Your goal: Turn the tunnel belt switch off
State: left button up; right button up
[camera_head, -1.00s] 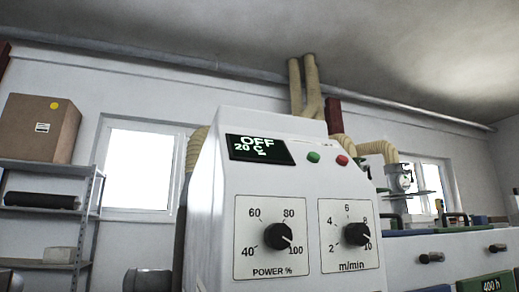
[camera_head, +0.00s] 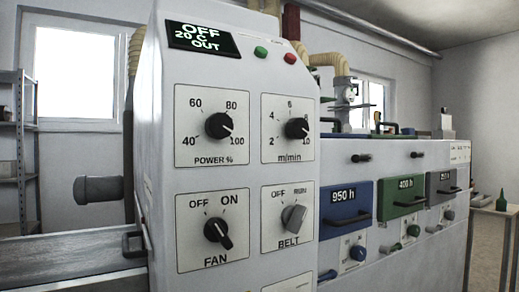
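The belt switch (camera_head: 293,218) is a grey knob on the white control cabinet (camera_head: 250,155), on a plate marked OFF, RUN and BELT. It is tilted, its upper end leaning right towards RUN. The fan switch (camera_head: 217,232) is a black knob to its left, on a plate marked OFF, ON and FAN. The display (camera_head: 201,39) above reads OFF, 20 C, OUT. Neither of my grippers is in view.
Power (camera_head: 219,126) and m/min (camera_head: 297,128) dials sit above the switches. A green button (camera_head: 261,52) and a red button (camera_head: 290,58) are near the top. The belt bed (camera_head: 75,255) extends left. Handled drawers (camera_head: 346,204) line the right side.

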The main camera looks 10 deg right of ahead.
aim_at(293, 217)
jog(key=l+u, duration=0.15)
jog(key=l, duration=2.5)
